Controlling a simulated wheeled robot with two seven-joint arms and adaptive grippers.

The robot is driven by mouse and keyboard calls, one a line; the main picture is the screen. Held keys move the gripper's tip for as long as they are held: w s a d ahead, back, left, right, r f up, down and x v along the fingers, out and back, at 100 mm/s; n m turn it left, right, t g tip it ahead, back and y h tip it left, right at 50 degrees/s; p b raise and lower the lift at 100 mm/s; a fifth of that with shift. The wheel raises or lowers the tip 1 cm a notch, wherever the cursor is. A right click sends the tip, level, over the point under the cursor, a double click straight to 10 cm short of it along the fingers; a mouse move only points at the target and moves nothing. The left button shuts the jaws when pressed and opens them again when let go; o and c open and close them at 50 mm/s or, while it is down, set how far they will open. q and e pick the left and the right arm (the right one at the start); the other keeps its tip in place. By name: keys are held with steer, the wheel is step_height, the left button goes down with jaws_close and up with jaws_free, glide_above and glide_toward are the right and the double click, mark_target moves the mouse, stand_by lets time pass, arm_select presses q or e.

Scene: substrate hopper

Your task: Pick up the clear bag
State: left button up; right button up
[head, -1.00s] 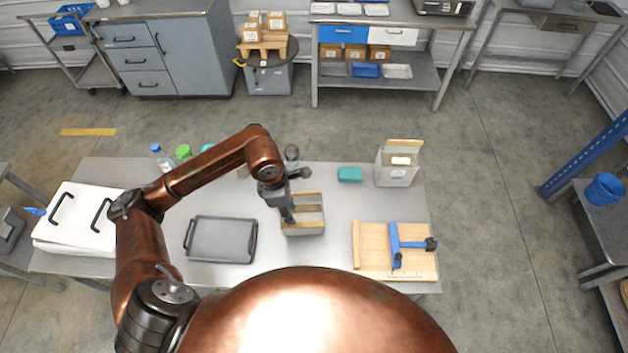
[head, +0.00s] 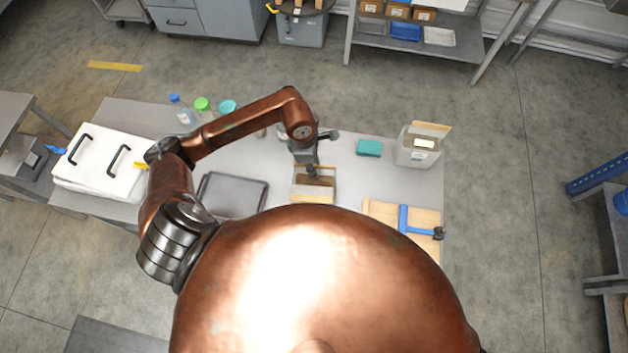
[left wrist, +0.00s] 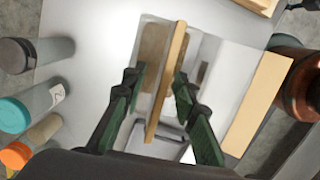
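A clear-walled piece with brown contents and wooden edge strips (head: 315,190) sits on the table under my left gripper (head: 312,172); I cannot tell for certain that it is the clear bag. In the left wrist view, a long wooden strip (left wrist: 174,65) runs between the two green-padded fingers of my left gripper (left wrist: 160,110), with clear walls and brown matter beside it. The fingers are apart, with gaps on both sides of the strip. Another clear container (head: 418,152) with a wooden strip and white label stands at the table's back right. My right gripper is not in view.
A dark grey tray (head: 233,195) lies left of the gripper. A teal block (head: 369,148) lies to its right. A wooden board with a blue tool (head: 404,218) is at front right. Capped bottles (head: 201,104) stand at back left, near a white lidded box (head: 100,165).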

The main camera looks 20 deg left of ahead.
arm_select(q)
steer(key=shift+f, duration=0.5)
steer(key=shift+c, duration=0.7)
jaws_close()
steer(key=shift+r, duration=0.1)
